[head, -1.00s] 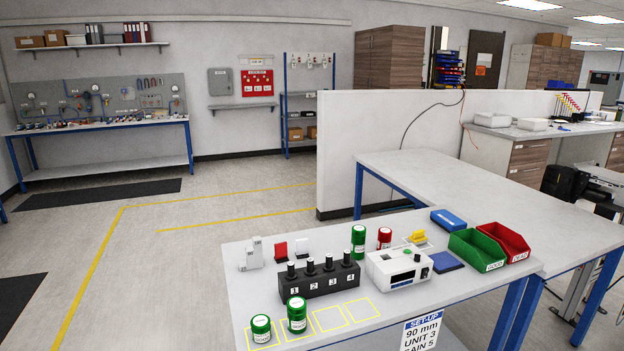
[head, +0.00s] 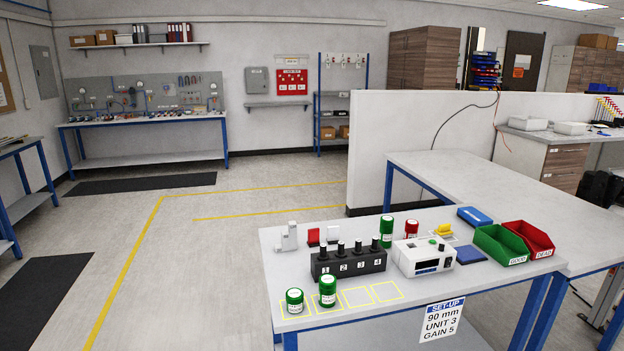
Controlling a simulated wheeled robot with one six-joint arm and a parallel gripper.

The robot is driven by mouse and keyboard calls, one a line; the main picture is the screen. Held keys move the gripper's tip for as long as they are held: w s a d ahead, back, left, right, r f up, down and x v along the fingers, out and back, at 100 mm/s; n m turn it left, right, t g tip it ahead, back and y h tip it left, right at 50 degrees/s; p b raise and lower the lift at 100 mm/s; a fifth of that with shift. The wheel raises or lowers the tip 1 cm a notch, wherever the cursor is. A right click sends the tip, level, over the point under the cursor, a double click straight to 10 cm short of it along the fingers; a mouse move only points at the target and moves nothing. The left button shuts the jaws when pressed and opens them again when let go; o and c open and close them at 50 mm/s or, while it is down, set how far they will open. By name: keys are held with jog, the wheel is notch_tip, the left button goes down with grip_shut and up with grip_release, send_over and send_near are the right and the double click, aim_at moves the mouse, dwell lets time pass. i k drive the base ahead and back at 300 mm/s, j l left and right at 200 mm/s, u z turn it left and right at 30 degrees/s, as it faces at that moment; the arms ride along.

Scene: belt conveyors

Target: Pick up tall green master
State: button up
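Three green cylinders with white labels stand upright on the light grey bench (head: 430,305). One tall green cylinder (head: 386,232) stands at the back, behind the black numbered block and left of a red cylinder (head: 411,230). Another green cylinder (head: 327,292) stands in front of the block in a yellow-outlined square. A shorter green cylinder (head: 295,302) stands in the square to its left. I cannot tell which one is the named master. My gripper is not in view.
The black block (head: 348,264) carries several black knobs. A white instrument (head: 424,258) stands right of it. A green bin (head: 500,246) and red bin (head: 528,239) sit at the right. Two outlined squares in front are empty. Open floor (head: 190,280) lies left of the bench.

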aim_at(386, 228)
jog(key=i+l, duration=0.25)
jog(key=i, duration=0.2)
jog(key=i+l, duration=0.2)
jog(key=i, duration=0.2)
jog(key=i+l, duration=0.25)
jog(key=i, duration=0.2)
jog(key=i+l, duration=0.2)
jog(key=i, duration=0.25)
jog(key=u, duration=0.05)
